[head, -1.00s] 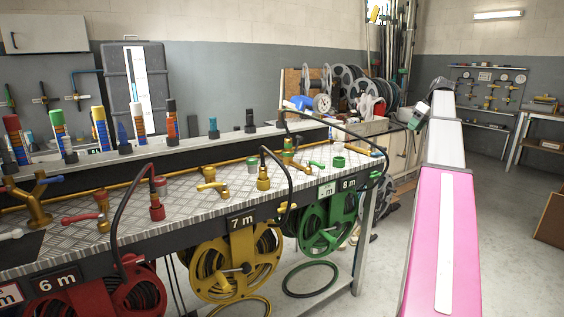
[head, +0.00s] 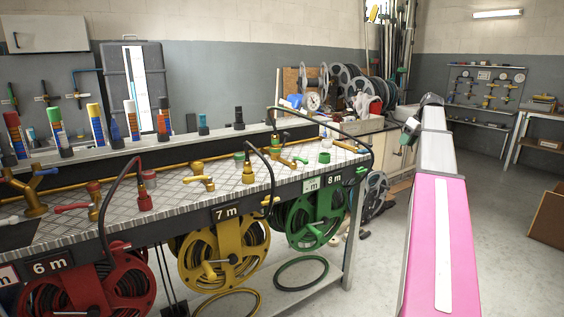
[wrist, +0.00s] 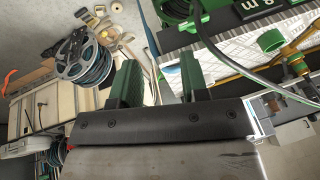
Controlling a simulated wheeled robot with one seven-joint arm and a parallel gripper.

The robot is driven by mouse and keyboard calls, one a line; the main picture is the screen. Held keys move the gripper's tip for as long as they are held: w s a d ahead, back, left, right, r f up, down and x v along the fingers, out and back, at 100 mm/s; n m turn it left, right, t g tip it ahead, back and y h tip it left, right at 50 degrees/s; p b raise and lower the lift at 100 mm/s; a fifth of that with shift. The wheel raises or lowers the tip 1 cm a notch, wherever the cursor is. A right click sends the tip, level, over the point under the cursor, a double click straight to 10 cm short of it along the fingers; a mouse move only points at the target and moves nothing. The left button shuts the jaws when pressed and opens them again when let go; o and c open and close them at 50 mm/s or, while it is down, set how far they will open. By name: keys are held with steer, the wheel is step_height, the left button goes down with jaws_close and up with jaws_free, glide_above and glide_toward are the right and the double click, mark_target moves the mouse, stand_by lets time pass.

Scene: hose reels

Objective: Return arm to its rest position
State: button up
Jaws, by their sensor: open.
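My arm, with a pink and white link, reaches forward on the right of the head view. My gripper (wrist: 160,84) shows in the wrist view with two green fingers set apart and nothing between them. In the head view my gripper (head: 412,124) is small and partly hidden at the far end of the arm, over open floor right of the workbench (head: 215,185). It touches nothing that I can see.
The bench carries red, yellow and green valves. Below it hang a red reel (head: 90,285), a yellow reel (head: 228,250) and a green reel (head: 318,215). Grey reels (head: 360,85) stand at the back.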

steer(key=s+a+f+m+g+h, duration=0.1)
steer(key=s+a+f, duration=0.4)
steer(key=a+f, duration=0.5)
steer(key=s+a+f+m+h, duration=0.15)
steer(key=s+a+f, duration=0.5)
steer(key=f, duration=0.65)
steer(key=s+a+f+m+g, duration=0.15)
steer(key=s+a+f, duration=0.35)
steer(key=a+f, duration=0.5)
steer(key=s+a+f, duration=0.3)
steer(key=s+f, duration=0.2)
steer(key=s, duration=0.1)
steer(key=s+a+f+m+h, duration=0.1)
steer(key=s+a+f, duration=0.2)
steer(key=s+f, duration=0.2)
steer(key=shift+s+a+m, duration=0.3)
steer(key=shift+s, duration=0.65)
